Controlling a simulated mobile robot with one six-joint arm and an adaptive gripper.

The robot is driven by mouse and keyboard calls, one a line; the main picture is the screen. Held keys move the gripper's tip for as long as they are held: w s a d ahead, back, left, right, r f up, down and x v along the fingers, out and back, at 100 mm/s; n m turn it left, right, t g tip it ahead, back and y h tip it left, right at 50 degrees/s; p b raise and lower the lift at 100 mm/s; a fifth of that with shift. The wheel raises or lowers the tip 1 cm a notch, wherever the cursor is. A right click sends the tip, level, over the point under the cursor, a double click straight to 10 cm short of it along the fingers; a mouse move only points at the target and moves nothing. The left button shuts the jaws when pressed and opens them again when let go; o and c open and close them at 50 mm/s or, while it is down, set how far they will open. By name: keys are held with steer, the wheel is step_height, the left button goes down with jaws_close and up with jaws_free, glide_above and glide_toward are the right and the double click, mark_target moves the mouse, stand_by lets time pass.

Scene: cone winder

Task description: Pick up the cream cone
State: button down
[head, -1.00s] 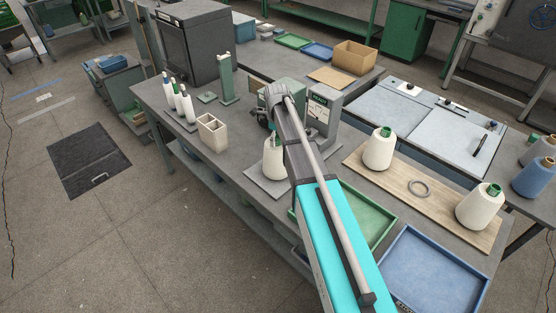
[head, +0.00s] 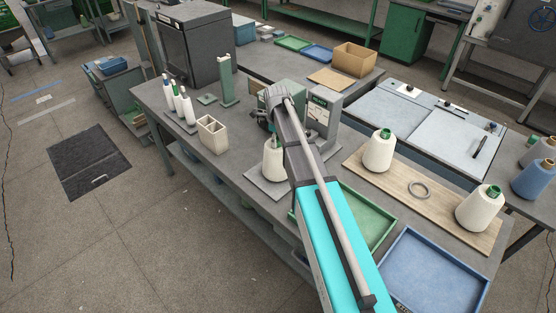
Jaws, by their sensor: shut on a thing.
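A cream cone (head: 273,160) stands upright on a grey plate (head: 262,187) on the near part of the bench, partly hidden by my arm. My gripper (head: 272,134) is at the top of this cone, mostly hidden behind my arm's last links, and is shut on it. I cannot see the fingertips clearly. The cone's base appears to be at the plate; a small gap cannot be told. Two more cream cones with green tops, one nearer the middle (head: 379,151) and one at the right (head: 479,208), stand on a wooden board (head: 440,202).
A grey ring (head: 419,189) lies on the board. A green tray (head: 371,222) and a blue tray (head: 432,275) are at the front right. A cream open box (head: 213,135), several thin bobbins (head: 180,105) and a green post (head: 226,82) stand to the left. A grey machine (head: 322,115) stands behind my arm.

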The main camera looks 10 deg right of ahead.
steer(key=shift+r, duration=0.1)
stand_by(0.3)
step_height(320, 180, up, 3)
steer(key=p, duration=0.3)
steer(key=shift+r, duration=0.1)
steer(key=s+a+r+p, duration=0.3)
steer(key=s+r+p, duration=0.6)
steer(key=s, duration=0.4)
steer(key=shift+s+a+r+p, duration=0.25)
steer(key=shift+r+p, duration=0.05)
steer(key=shift+p, duration=0.25)
steer(key=shift+f, duration=0.15)
